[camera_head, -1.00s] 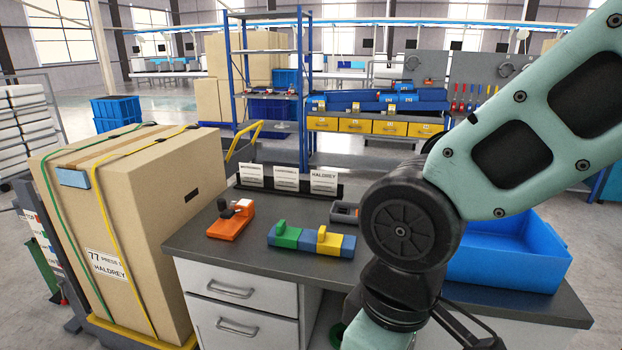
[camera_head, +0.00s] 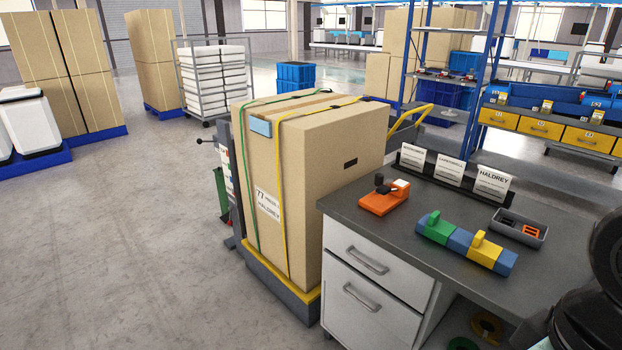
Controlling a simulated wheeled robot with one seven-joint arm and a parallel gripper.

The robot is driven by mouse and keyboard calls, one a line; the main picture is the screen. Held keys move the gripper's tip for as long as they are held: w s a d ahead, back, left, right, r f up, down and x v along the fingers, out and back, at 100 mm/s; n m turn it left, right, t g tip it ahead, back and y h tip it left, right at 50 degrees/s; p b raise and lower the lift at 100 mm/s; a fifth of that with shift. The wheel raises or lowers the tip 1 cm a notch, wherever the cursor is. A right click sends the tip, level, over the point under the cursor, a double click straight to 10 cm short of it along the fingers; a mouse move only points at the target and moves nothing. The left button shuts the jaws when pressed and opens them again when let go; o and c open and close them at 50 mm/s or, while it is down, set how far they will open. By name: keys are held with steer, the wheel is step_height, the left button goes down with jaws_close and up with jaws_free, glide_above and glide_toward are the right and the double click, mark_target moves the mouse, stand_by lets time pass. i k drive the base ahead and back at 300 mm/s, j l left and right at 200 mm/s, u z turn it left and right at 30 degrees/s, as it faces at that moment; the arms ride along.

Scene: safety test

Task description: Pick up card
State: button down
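Three white printed cards stand upright in a dark holder (camera_head: 455,190) along the back of the workbench. The left card (camera_head: 413,156) and the middle card (camera_head: 449,169) have small text that I cannot read fully. The right card (camera_head: 493,183) reads HALDREY. I cannot tell which of them the task means. A label reading HALDREY (camera_head: 268,204) is also on the large carton. My gripper is out of view; only dark parts of my arm show at the right edge, in front of the bench's right part.
The grey workbench (camera_head: 365,212) holds an orange tool (camera_head: 383,200), a green, blue and yellow block piece (camera_head: 466,245) and a small grey tray (camera_head: 519,230). A large strapped carton (camera_head: 335,200) stands against its left side. The floor (camera_head: 130,230) at left is clear.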

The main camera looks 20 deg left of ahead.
mark_target(449, 170)
steer(key=u, duration=4.6)
steer(key=z, duration=4.6)
steer(key=i+j+z, duration=0.1)
steer(key=i+j, duration=0.25)
steer(key=i+j+z, duration=0.1)
steer(key=i+j, duration=0.2)
steer(key=j, duration=0.15)
steer(key=i+j+z, duration=0.1)
steer(key=i+j, duration=0.2)
steer(key=j, duration=0.15)
steer(key=i+j+z, duration=0.15)
steer(key=j, duration=0.3)
steer(key=i, duration=0.1)
